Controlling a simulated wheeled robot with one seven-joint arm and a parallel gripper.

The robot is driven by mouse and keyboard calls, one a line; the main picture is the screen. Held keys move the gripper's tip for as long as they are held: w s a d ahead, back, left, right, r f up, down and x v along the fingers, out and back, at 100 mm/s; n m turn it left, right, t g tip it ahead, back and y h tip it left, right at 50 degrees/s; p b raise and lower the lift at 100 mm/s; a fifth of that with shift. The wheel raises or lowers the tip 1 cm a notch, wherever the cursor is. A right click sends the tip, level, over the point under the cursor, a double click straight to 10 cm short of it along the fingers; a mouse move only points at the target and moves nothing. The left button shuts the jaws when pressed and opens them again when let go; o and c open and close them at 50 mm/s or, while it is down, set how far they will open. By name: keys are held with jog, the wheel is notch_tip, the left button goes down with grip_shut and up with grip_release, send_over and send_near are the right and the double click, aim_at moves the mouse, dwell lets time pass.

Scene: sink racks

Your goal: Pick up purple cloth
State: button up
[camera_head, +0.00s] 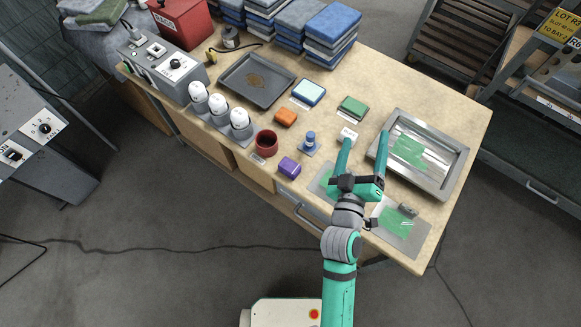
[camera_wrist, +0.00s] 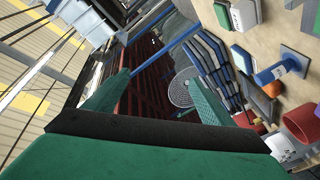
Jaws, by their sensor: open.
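The purple cloth (camera_head: 289,167) is a small folded block lying near the front edge of the wooden table, just right of a dark red cup (camera_head: 266,142). I cannot make it out in the wrist view. My gripper (camera_head: 366,137) is open and empty, its two green fingers spread apart above the right part of the table. It is to the right of the purple cloth and clear of it. In the wrist view my gripper (camera_wrist: 155,80) points past the table items toward a dark background.
A blue peg on a base (camera_head: 310,140) stands between the cloth and my gripper. Several white-topped cylinders stand left of the red cup.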

jog(key=w+d+r+m+g+h, duration=0.2)
jog(key=w+d+r+m+h, duration=0.4)
jog(key=d+r, duration=0.4)
jog(key=m+g+y, duration=0.7)
jog(key=g+y, duration=0.4)
jog(key=g, duration=0.5)
send_over(290, 165)
jog(key=f, duration=2.3)
jog(key=shift+s+f, duration=0.15)
jog(key=shift+s, duration=0.1)
jog(key=shift+w+f, duration=0.2)
jog(key=shift+f, duration=2.8)
jog(key=c, duration=1.2)
